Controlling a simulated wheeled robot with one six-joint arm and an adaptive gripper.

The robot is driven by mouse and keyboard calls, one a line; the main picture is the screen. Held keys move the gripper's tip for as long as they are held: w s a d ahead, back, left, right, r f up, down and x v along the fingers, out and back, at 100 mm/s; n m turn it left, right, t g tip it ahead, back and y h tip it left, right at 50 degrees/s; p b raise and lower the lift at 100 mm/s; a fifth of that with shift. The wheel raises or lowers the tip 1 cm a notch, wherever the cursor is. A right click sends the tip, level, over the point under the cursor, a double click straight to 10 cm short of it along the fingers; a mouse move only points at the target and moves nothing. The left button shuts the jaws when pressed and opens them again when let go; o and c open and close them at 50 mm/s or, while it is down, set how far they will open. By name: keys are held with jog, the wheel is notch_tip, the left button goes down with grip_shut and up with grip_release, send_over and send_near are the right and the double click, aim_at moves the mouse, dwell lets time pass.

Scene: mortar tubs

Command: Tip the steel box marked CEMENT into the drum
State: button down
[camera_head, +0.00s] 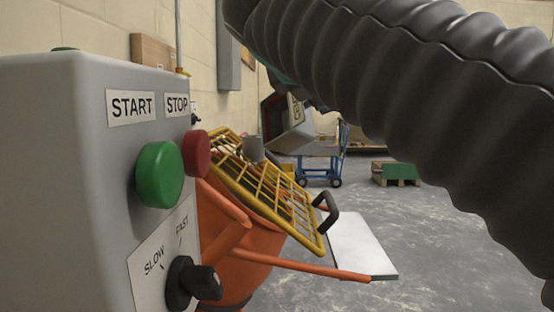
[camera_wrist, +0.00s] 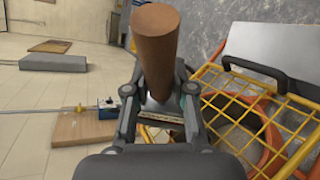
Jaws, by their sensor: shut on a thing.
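The steel box (camera_head: 292,140) hangs tilted beyond the drum in the head view, its dark open side turned left. Lettering shows on it sideways, too small to read for certain. My gripper (camera_wrist: 158,92) is shut on a brown, round handle-like piece (camera_wrist: 155,45); a pale strip with marks shows below it. In the head view my arm hides most of the gripper. The orange drum (camera_head: 228,215) stands at the centre left, with a yellow grid guard (camera_head: 268,190) slanting across its mouth. In the wrist view the drum's rim (camera_wrist: 272,135) lies under the grid, right of my gripper.
A grey control box (camera_head: 60,180) with START and STOP buttons and a speed dial fills the left foreground. A pale board (camera_head: 362,246) juts out by the drum. A blue trolley (camera_head: 322,165) and a pallet (camera_head: 397,176) stand behind. The floor at right is clear.

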jog(key=shift+w+d+f+g+y+p, duration=0.15)
jog(key=shift+w+d+g+y+p, duration=0.15)
jog(key=shift+w+d+g+p, duration=0.15)
jog(key=w+d+f+m+g+y, duration=0.3)
jog(key=w+d+f+g+y, duration=0.4)
jog(key=f+g, duration=0.2)
jog(key=shift+w+d+f+y, duration=0.15)
jog(key=shift+w+f+y, duration=0.2)
jog(key=shift+f, duration=0.75)
jog(key=shift+s, duration=0.1)
dwell(0.5)
